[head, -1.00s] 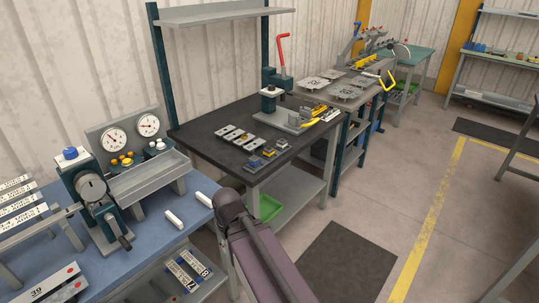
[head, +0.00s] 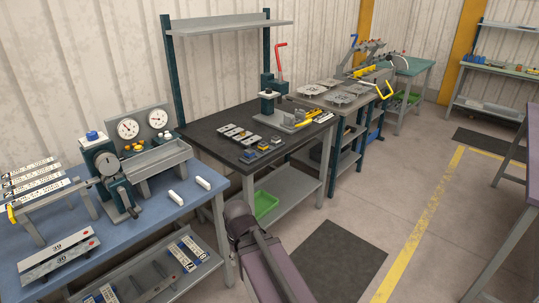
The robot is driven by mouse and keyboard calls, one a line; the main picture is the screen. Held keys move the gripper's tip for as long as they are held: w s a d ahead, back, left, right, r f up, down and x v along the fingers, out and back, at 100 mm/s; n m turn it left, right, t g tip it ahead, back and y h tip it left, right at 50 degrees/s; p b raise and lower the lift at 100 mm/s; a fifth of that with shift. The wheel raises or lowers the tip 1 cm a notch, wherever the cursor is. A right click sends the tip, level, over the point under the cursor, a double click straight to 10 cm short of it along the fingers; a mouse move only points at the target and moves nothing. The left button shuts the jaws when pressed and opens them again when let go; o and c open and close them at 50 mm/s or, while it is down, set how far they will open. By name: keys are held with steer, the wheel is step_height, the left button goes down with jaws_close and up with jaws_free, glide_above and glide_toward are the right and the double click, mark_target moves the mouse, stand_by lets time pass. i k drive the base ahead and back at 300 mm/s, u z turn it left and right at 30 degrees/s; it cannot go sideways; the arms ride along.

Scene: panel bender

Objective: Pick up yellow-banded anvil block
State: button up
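Several small anvil blocks stand on a dark-topped bench (head: 212,142), near its front edge. A block with a yellow mark (head: 262,147) stands in the middle of this group and seems to be the yellow-banded anvil block. A blue-marked block (head: 248,156) is nearer to me. Another small block (head: 275,140) stands farther back; its band is too small to tell surely. My own arm rises at the bottom middle, in front of the bench and apart from the blocks. My gripper is not in view.
A row of metal plates (head: 238,132) lies behind the blocks. A press with a red lever (head: 280,60) stands at the back right. A blue bench (head: 150,207) with gauges is at left. A green bin (head: 264,204) sits on the lower shelf.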

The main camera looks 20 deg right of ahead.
mark_target(263, 147)
steer(key=k, duration=0.65)
steer(key=u, duration=0.25)
steer(key=i, duration=2.2)
steer(key=z, duration=0.25)
